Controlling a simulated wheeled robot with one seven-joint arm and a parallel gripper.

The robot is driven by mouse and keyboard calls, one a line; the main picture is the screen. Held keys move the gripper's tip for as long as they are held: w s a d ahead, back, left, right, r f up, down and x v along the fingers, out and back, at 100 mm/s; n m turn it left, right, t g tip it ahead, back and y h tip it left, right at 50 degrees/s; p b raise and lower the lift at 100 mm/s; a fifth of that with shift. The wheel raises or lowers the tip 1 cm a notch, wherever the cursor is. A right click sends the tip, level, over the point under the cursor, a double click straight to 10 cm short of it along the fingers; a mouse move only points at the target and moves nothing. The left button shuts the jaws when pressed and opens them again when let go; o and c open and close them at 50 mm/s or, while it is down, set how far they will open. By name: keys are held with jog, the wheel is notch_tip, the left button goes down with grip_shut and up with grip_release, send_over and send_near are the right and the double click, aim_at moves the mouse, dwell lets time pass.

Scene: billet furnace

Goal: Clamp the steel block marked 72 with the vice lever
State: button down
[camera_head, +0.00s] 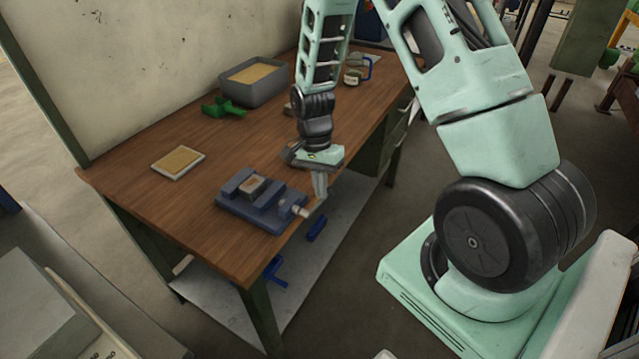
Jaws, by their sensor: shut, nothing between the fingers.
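The blue vice (259,208) sits on the wooden workbench near its front edge. A small steel block with a reddish-white top (251,185) lies between the vice jaws; its marking is too small to read. The vice lever (310,209) is a light rod and knob at the right end of the vice, by the bench edge. My gripper (320,193) points down just above and beside the lever, with its fingers together and nothing seen between them. I cannot tell whether the fingers touch the lever.
A tray with a tan pad (179,161) lies left of the vice. A grey bin of yellowish material (254,80), a green object (222,107) and a mug (353,70) stand farther back on the workbench (150,217). Blue items lie on the shelf below. The bench's front left is clear.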

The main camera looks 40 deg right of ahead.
notch_tip(320, 180, down, 5)
jog(key=g+y, duration=0.1)
jog(key=y, duration=0.2)
jog(key=g+y+b, duration=0.1)
jog(key=y, duration=0.2)
jog(key=shift+d+n+g+y, duration=0.1)
jog(key=shift+n+g+y, duration=0.3)
jog(key=shift+f+b, duration=0.2)
jog(key=shift+b, duration=0.15)
jog(key=shift+a+f, duration=0.2)
jog(key=b, duration=0.1)
send_near(320, 204)
jog(key=w+d+f, duration=0.2)
jog(key=w+d, duration=0.2)
jog(key=d, duration=0.1)
jog(key=shift+d+r, duration=0.1)
jog(key=shift+r, duration=0.25)
